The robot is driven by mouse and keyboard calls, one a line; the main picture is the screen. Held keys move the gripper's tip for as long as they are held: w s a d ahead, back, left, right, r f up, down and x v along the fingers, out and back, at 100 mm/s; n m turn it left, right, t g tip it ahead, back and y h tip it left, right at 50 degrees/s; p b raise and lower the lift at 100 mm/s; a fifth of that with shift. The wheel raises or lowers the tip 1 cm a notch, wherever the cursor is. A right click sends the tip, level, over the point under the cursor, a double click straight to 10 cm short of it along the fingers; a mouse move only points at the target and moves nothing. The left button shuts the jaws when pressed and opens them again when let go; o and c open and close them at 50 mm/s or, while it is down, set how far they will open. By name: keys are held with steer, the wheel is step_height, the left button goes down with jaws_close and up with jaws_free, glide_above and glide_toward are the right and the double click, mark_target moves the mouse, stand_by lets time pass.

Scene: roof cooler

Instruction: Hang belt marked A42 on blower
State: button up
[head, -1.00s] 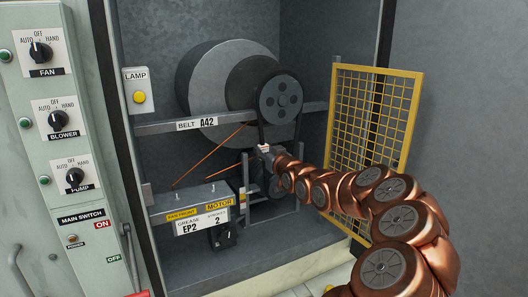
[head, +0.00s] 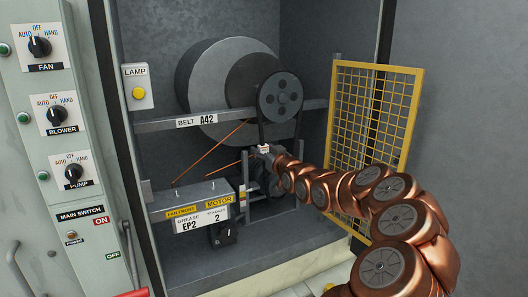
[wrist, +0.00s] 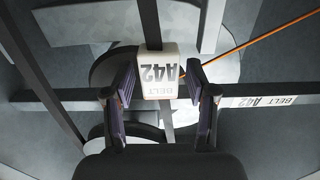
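The black belt (head: 260,131) loops over the upper blower pulley (head: 281,98) and hangs down toward the motor below. Its white tag marked A42 (head: 264,149) sits on the left strand; in the wrist view the tag (wrist: 158,74) reads upside down. My gripper (wrist: 158,84) has one finger on each side of the tag, with a narrow gap showing on both sides, so it is open around it. The lower end of the belt is hidden behind my gripper and arm in the head view.
A shelf bar labelled BELT A42 (head: 158,124) crosses the cabinet. The yellow mesh guard (head: 372,125) stands open at the right. Orange rods (head: 212,153) rise from the motor base (head: 190,200). The control panel (head: 50,130) is at the left.

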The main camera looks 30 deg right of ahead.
stand_by(0.3)
steer(key=shift+s, duration=0.5)
steer(key=s+a, duration=0.1)
steer(key=s, duration=1)
steer(key=s+a+f+n+g+y, duration=0.1)
steer(key=s+a+f+g, duration=0.25)
steer(key=a, duration=0.25)
steer(key=s+a+f+n+g+y, duration=0.1)
steer(key=s+a+f+g, duration=0.1)
steer(key=a+f+g, duration=0.3)
steer(key=s+a+f+n+g+y, duration=0.1)
steer(key=s+a+f, duration=0.15)
steer(key=a, duration=0.55)
steer(key=s+a+f+g, duration=0.1)
steer(key=s+a+g, duration=0.2)
steer(key=s, duration=0.7)
steer(key=s+a+f+m+g+h, duration=0.1)
steer(key=s+g, duration=0.3)
steer(key=s, duration=0.7)
steer(key=s+a+f+m+g, duration=0.1)
steer(key=s+a+f+g, duration=0.1)
steer(key=s, duration=0.9)
steer(key=a+g, duration=0.1)
steer(key=a, duration=0.1)
steer(key=shift+a+f, duration=0.25)
steer(key=shift+a, duration=0.1)
steer(key=shift+s, duration=0.1)
